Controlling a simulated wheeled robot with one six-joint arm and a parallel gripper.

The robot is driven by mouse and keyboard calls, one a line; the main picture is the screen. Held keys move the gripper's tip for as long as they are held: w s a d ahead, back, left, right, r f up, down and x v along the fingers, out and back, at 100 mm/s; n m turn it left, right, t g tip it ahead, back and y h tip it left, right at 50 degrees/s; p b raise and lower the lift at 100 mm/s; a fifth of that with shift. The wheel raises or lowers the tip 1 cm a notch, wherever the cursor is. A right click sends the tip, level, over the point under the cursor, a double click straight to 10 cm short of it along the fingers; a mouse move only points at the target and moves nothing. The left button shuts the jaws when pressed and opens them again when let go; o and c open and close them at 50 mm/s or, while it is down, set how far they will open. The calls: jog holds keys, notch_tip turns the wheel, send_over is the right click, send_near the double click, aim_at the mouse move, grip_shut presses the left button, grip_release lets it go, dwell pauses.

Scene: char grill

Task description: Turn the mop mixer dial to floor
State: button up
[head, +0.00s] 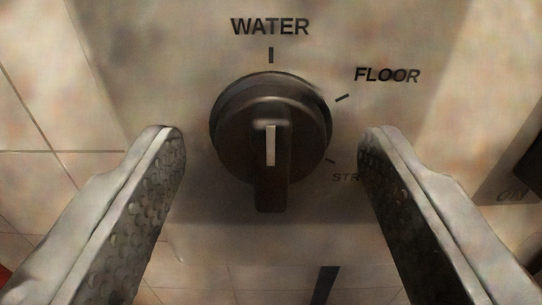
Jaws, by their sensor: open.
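The mop mixer dial (230,128) is a round dark knob with a raised grip bar on a pale panel, in the middle of the head view. The white pointer line on its bar is upright, in line with the mark under the label WATER (270,27). The label FLOOR (387,75) and its tick are to the upper right of the dial. My gripper (271,140) is open, with one finger on each side of the dial. Gaps show between both fingers and the knob, and it holds nothing.
A third label starting STR (345,178) is at the lower right, partly hidden by my right finger. A dark part (528,165) shows at the right edge. Tiled wall (35,110) shows left of the panel. A red patch is at the lower left corner.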

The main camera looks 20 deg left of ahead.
jog(key=c, duration=1)
jog(key=shift+m, duration=0.3)
jog(key=m, duration=1.1)
